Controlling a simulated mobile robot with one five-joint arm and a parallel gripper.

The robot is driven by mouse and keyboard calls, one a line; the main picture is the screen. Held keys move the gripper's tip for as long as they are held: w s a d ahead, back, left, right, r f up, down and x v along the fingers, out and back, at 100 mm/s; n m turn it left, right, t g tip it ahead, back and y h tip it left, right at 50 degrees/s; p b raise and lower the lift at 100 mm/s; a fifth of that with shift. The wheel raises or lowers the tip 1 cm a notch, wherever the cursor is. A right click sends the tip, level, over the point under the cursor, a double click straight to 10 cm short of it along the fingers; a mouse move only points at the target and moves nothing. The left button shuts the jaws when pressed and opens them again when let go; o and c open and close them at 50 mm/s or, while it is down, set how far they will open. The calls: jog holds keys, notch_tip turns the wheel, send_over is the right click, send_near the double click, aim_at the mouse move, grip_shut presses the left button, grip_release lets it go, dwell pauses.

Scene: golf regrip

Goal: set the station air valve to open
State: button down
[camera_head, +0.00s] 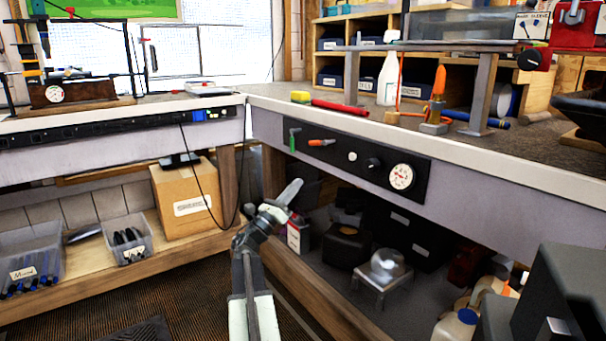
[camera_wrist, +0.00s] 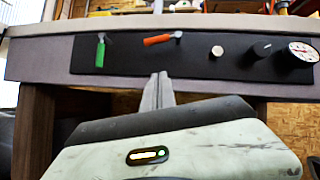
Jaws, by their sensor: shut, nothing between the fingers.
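A black control panel (camera_head: 335,172) is set in the front face of the right bench. At its left end a green lever (camera_head: 293,143) hangs straight down. Just right of it an orange lever (camera_head: 320,142) points sideways. Both levers also show in the wrist view, the green one (camera_wrist: 100,54) vertical and the orange one (camera_wrist: 158,40) nearly level. No label tells which lever is the station air valve. My gripper (camera_head: 296,186) is shut and empty, below the panel's left part. In the wrist view my fingertips (camera_wrist: 159,78) appear below the orange lever, apart from it.
Right of the levers sit a pale button (camera_head: 352,156), a black knob (camera_head: 373,164) and a round gauge (camera_head: 401,177). The bench top (camera_head: 520,165) overhangs above. A cardboard box (camera_head: 180,202) stands on the left shelf. Dark cases and a glass dome fill the space under the right bench.

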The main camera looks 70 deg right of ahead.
aim_at(322, 142)
jog(key=s+d+r+p, duration=0.2)
jog(key=d+r+p, duration=0.5)
jog(key=r, duration=0.1)
jog(key=shift+s+d+r+p, duration=0.2)
jog(key=shift+d+r+p, duration=0.05)
jog(key=shift+d+p, duration=0.15)
